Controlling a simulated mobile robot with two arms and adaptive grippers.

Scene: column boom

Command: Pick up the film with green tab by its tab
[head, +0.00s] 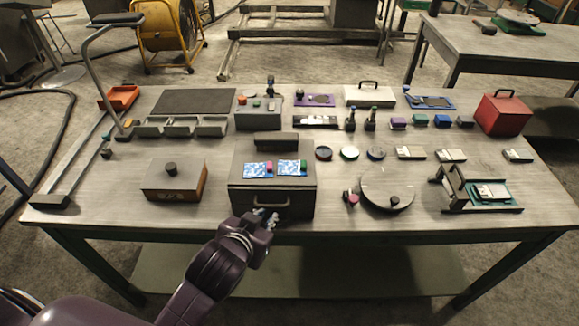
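The film with the green tab (288,168) lies flat on top of a dark grey box (246,190) near the front middle of the table. It is blue and white, and its green tab (304,165) is at its right end. A similar film with a pink-red tab (256,170) lies just to its left. My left gripper (267,214) is in front of the box, by its front handle, below and nearer than the films. Its fingers are small and dark here, so I cannot tell whether they are open or touch the handle. My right gripper is not in view.
A wooden box with a dark knob (172,182) stands left of the dark box. A round turntable (388,188) and a green-based frame (485,192) stand to the right. Several small discs, blocks and bottles fill the back. Bare tabletop shows at the front left.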

